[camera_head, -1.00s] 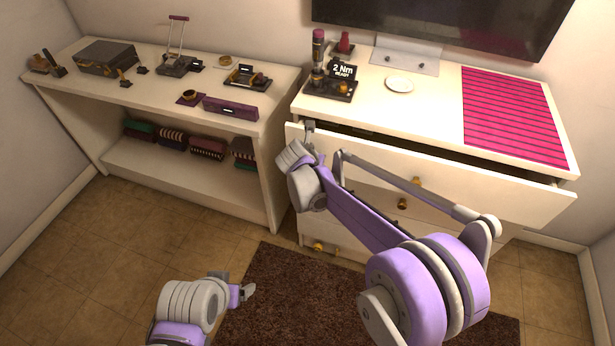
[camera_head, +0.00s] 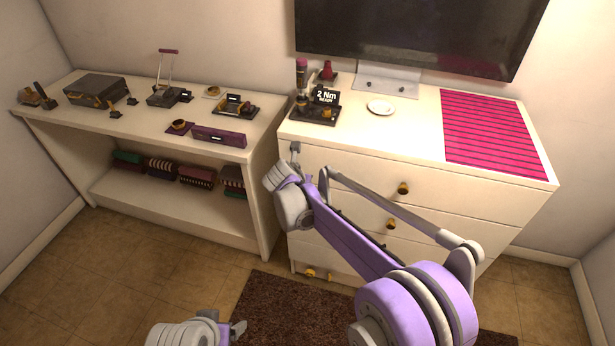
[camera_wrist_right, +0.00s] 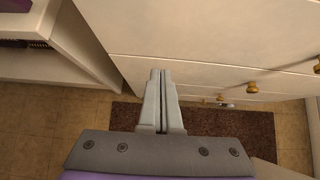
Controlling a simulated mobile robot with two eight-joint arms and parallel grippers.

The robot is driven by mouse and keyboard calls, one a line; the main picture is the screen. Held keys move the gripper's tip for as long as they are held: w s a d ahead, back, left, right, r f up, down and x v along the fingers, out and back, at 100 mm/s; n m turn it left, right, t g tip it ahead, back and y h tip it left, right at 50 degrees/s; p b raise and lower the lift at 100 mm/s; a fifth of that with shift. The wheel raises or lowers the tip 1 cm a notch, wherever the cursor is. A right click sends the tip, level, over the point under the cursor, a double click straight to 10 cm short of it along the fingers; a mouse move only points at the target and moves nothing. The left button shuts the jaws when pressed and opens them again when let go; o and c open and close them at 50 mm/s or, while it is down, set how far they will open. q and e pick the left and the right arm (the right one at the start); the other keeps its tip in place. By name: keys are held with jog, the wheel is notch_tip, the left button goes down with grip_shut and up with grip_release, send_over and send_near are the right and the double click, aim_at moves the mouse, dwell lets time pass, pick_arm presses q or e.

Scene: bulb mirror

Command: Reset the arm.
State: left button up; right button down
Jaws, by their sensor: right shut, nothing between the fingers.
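My right arm reaches up and left across the head view, and its gripper (camera_head: 295,149) is at the upper left front edge of the white drawer chest (camera_head: 420,185). In the right wrist view the two grey fingers of this gripper (camera_wrist_right: 160,75) are pressed together with nothing between them, pointing at the chest front. Whether they touch it, I cannot tell. My left gripper (camera_head: 238,330) is low at the bottom edge, above the floor by the rug, and its jaws are too small to read. The chest's top drawer (camera_head: 350,172) is flush with the front.
A white shelf table (camera_head: 180,225) with tools and small boxes stands left of the chest. A screen (camera_head: 420,30), a white plate (camera_head: 380,107) and a pink striped mat (camera_head: 490,130) are on or above the chest top. A brown rug (camera_head: 275,310) lies on the floor.

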jog(key=v, duration=0.8)
jog(key=s+d+r+m+g+p, duration=0.2)
jog(key=s+d+r+m+p, duration=0.15)
jog(key=s+d+m, duration=1.2)
pick_arm(q)
notch_tip(320, 180, up, 7)
jog(key=w+p, duration=0.2)
jog(key=shift+p, duration=0.4)
pick_arm(e)
jog(key=s+d+f+m+y, duration=0.1)
jog(key=s+d+m, duration=0.1)
jog(key=s+m, duration=0.6)
jog(key=s+d+f+m+g+y, duration=0.1)
jog(key=s+d+f+m, duration=0.1)
jog(key=s+m, duration=0.7)
jog(key=shift+s+d+f, duration=0.25)
jog(key=shift+s+d, duration=0.1)
jog(key=shift+d, duration=0.05)
